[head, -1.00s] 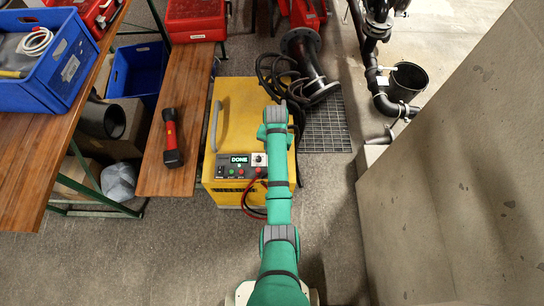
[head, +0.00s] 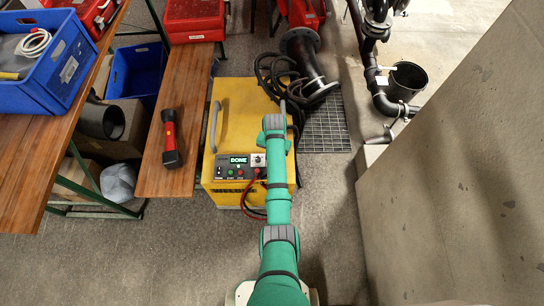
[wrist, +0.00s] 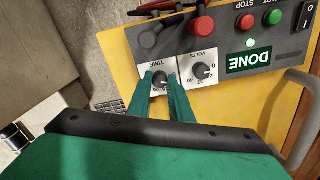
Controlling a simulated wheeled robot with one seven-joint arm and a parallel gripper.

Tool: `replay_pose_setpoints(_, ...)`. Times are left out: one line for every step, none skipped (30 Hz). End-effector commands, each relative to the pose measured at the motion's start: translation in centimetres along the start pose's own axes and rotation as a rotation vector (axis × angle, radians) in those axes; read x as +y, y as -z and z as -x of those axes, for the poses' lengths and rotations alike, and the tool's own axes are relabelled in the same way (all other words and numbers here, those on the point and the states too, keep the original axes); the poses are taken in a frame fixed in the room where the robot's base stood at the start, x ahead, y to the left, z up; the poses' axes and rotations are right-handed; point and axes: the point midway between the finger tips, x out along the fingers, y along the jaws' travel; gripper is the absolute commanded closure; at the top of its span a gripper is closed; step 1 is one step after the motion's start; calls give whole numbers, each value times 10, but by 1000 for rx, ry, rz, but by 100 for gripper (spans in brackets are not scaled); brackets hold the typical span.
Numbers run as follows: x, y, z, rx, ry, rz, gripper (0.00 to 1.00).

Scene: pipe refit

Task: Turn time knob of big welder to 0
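The big welder (head: 225,120) is a yellow box on the floor, with a grey control panel on its front top edge. In the wrist view the panel is upside down, with the volts knob (wrist: 202,71) and a display (wrist: 249,60) reading DONE. The time knob (wrist: 160,80) is left of the volts knob. My gripper (wrist: 161,76) has its two green fingertips on either side of the time knob, close against it. The fingers cover part of its scale, so its setting is not readable. In the head view my arm hides the gripper.
A grey handle (head: 214,127) rises from the welder top. A wooden bench with a red-black flashlight (head: 172,138) stands left; a concrete wall (head: 450,160) stands right.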

Motion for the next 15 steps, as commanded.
replay_pose_setpoints(-1, 1, 0, 6, 2, 7, 100)
replay_pose_setpoints(-1, 1, 0, 7, 2, 16, 100)
replay_pose_setpoints(-1, 1, 1, 8, 2, 32, 100)
replay_pose_setpoints(0, 1, 1, 9, 1, 50, 100)
replay_pose_setpoints(0, 1, 2, 10, 1, 70, 100)
replay_pose_setpoints(0, 1, 2, 12, 0, 103, 100)
replay_pose_setpoints(0, 1, 3, 13, 0, 129, 100)
replay_pose_setpoints(0, 1, 3, 14, -1, 157, 100)
replay_pose_setpoints(0, 1, 4, 16, -1, 193, 100)
replay_pose_setpoints(0, 1, 4, 16, -2, 219, 100)
replay_pose_setpoints(0, 0, 4, 17, -3, 245, 100)
replay_pose_setpoints(0, 0, 5, 17, -3, 277, 100)
replay_pose_setpoints(0, 0, 5, 17, -4, 299, 100)
replay_pose_setpoints(0, 1, 5, 17, -4, 317, 100)
replay_pose_setpoints(0, 1, 5, 17, -5, 338, 100)
